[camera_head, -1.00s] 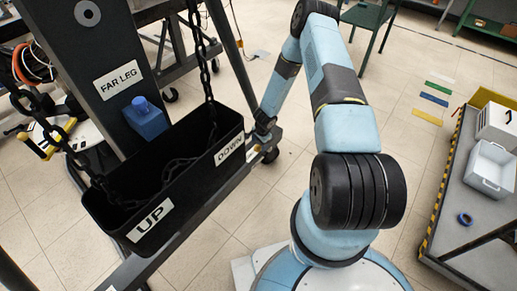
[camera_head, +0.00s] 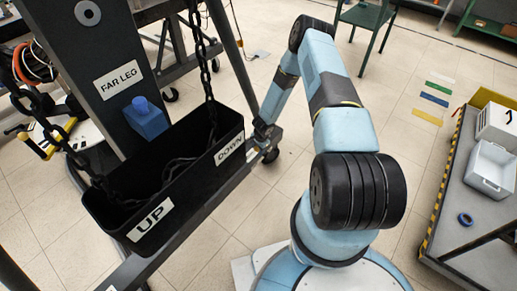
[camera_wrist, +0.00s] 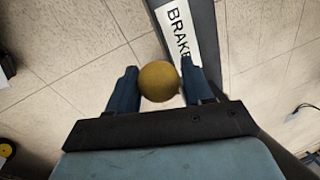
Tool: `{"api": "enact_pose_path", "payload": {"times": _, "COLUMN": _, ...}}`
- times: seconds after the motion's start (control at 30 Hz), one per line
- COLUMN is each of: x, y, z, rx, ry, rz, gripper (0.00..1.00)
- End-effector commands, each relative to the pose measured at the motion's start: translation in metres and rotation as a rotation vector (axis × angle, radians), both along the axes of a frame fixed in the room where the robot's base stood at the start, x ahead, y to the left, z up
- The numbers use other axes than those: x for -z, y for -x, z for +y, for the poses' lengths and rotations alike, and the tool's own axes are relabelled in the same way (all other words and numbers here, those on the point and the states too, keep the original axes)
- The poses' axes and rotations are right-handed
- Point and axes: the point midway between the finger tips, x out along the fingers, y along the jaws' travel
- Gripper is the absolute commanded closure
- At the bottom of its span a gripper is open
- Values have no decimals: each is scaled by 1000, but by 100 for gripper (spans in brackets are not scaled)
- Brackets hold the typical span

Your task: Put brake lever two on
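A round yellow knob (camera_wrist: 159,81) sits between the two blue fingers of my gripper (camera_wrist: 160,84) in the wrist view. The fingers meet its left and right sides with no clear gap. Any lever stem under the knob is hidden. Just beyond it runs a dark beam with a white label (camera_wrist: 180,35) that reads "BRAKE"; the rest of the label is hidden, so its number cannot be read. In the head view the arm reaches down beside the black chain box, and the fingers and knob cannot be made out there.
A black box (camera_head: 190,180) marked UP and DOWN, with chains, hangs near the dark column (camera_head: 95,60) labelled FAR LEG. A grey cart (camera_head: 470,240) with white bins stands at the right. Tiled floor lies open between them.

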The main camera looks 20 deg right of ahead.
Motion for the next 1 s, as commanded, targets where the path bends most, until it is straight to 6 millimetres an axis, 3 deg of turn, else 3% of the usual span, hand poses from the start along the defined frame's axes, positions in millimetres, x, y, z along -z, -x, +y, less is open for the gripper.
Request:
{"api": "enact_pose_path", "payload": {"times": 0.07, "x": 0, "y": 0, "z": 0, "rx": 0, "ry": 0, "rz": 0, "gripper": 57}}
{"api": "enact_pose_path", "payload": {"times": 0.5, "x": 0, "y": 0, "z": -1, "rx": 1, "ry": -1, "rz": -1, "gripper": 100}}
{"api": "enact_pose_path", "payload": {"times": 1.0, "x": -4, "y": -6, "z": -11, "rx": 6, "ry": -33, "rz": 23, "gripper": 100}}
